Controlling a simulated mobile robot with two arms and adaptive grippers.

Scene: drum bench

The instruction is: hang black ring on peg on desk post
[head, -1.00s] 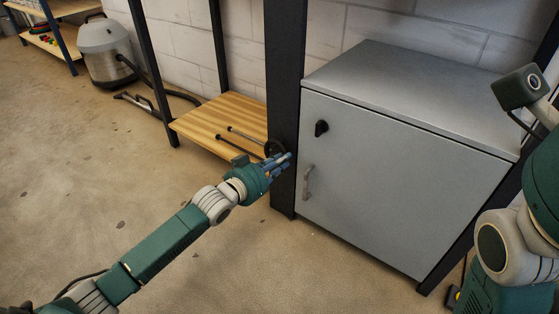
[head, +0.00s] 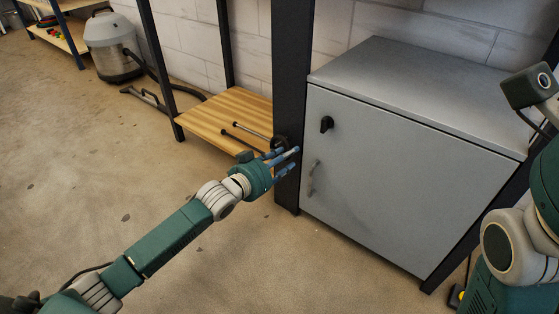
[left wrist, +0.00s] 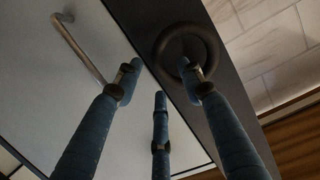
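The black ring (head: 281,141) is at the dark desk post (head: 292,60), just beyond my left fingers. The left wrist view shows the ring (left wrist: 159,47) face-on against the post's dark face; one finger covers part of its lower edge. Two thin dark rods (head: 252,132) stretch over the wooden shelf toward the post near the ring. I cannot tell whether a rod passes through the ring. My left gripper (head: 290,158) is open, its blue fingers spread and nothing between them. Whether a finger touches the ring is unclear. My right gripper is out of view.
A grey cabinet (head: 400,165) with a black knob and a metal handle (head: 312,178) stands right of the post, close to my left fingers. The wooden shelf (head: 200,118) is left of it. A vacuum cleaner (head: 110,45) stands farther back. The floor at left is open.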

